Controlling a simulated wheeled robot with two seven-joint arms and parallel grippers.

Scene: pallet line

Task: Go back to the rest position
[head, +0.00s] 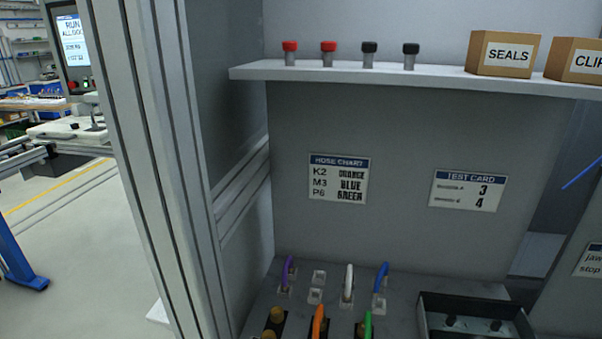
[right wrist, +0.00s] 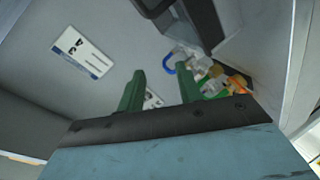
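My right gripper (right wrist: 161,88) shows in the right wrist view as two green fingers standing apart, with nothing held between them. Past the fingers are a grey wall, a blue hose (right wrist: 184,68) and several small fittings. No gripper shows in the head view, and my left gripper is out of sight. The head view shows a purple hose (head: 287,271), a white hose (head: 348,281) and a blue hose (head: 381,275) upright on the grey bench, with an orange piece (head: 319,318) and a green piece (head: 367,324) in front.
A white shelf (head: 400,77) holds red-capped and black-capped vials, a SEALS box (head: 503,54) and another box (head: 575,60). A hose chart (head: 339,180) and test card (head: 468,190) hang below. A black tray (head: 425,312) sits at right. A metal post (head: 155,150) stands left; open floor lies beyond.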

